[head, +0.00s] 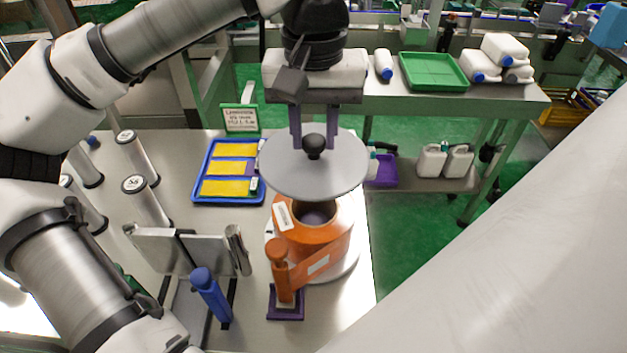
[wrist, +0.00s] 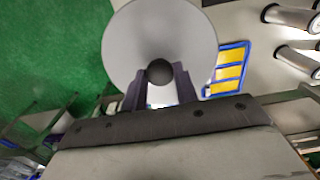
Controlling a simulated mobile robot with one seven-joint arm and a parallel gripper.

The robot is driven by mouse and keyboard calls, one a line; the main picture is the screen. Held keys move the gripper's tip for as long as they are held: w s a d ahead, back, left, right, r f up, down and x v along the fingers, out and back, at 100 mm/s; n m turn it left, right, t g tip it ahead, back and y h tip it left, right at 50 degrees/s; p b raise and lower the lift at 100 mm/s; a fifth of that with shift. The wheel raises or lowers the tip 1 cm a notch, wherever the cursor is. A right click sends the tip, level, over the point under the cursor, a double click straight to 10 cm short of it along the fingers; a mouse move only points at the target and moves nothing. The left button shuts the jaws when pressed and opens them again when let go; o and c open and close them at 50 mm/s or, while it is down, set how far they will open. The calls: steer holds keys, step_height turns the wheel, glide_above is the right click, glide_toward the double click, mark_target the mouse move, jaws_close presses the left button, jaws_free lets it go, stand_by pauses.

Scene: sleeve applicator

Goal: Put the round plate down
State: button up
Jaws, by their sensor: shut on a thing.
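The round plate (head: 285,172) is a flat grey disc with a black ball knob (head: 314,146) at its middle. My gripper (head: 313,140) is shut on the knob and holds the plate level above the orange round housing (head: 325,240). The plate overlaps the back of the housing's dark opening in the head view, and a gap shows between them. In the wrist view the plate (wrist: 135,40) fills the upper middle, with the knob (wrist: 160,71) between the two fingers (wrist: 160,82). The plate hides what is under it there.
A blue tray (head: 196,190) with yellow cards lies left of the housing. Metal rollers (head: 146,200), a blue-handled tool (head: 210,293) and an orange handle (head: 279,265) stand close by. A rear table holds a green tray (head: 433,71) and white bottles (head: 504,48).

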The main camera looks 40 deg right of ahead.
step_height(320, 180, down, 10)
steer(key=shift+f+p, duration=0.15)
steer(key=shift+p, duration=0.25)
steer(key=shift+f+b, duration=0.4)
steer(key=shift+b, duration=0.1)
steer(key=o, duration=1.1)
step_height(320, 180, up, 13)
steer(key=shift+f+b, duration=0.1)
steer(key=shift+b, duration=0.2)
